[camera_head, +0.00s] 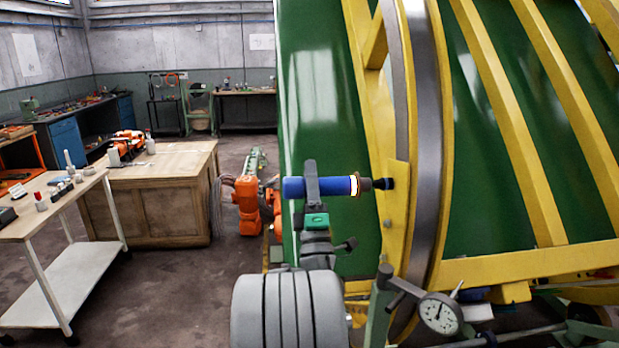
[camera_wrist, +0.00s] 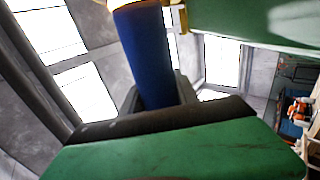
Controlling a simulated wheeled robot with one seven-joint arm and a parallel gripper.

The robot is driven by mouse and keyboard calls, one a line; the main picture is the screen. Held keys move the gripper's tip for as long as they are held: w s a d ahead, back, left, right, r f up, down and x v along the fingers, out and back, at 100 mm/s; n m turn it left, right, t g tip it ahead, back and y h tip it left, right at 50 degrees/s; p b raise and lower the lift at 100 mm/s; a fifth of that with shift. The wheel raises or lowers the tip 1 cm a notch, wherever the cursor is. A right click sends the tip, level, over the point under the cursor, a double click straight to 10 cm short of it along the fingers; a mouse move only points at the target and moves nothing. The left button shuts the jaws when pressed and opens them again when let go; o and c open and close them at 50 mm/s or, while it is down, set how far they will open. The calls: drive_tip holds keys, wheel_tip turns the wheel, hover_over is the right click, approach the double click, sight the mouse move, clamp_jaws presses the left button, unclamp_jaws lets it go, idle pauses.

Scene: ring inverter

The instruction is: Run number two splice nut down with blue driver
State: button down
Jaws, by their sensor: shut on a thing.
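The blue driver (camera_head: 300,187) lies level, with an orange and white band near its front and a dark socket (camera_head: 385,184) at its right end. My gripper (camera_head: 312,182) is shut around its blue handle. The socket tip is at a yellow splice plate (camera_head: 398,215) on the yellow ring frame; the nut under it is hidden, and I cannot tell whether it is seated. A small grey nut or stud (camera_head: 388,223) shows lower on the plate. In the wrist view the blue handle (camera_wrist: 150,60) stands between my fingers; its socket end is out of view.
The large green drum (camera_head: 325,110) and yellow ring fill the right side. A dial gauge (camera_head: 440,313) on a clamp stands below the plate.

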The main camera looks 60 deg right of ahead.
drive_tip(key=shift+r, duration=0.1)
drive_tip(key=shift+w+a+b, duration=0.25)
drive_tip(key=shift+b, duration=0.1)
drive_tip(key=shift+w+a+b, duration=0.9)
drive_tip(key=shift+w+a, duration=0.5)
drive_tip(key=shift+w, duration=0.1)
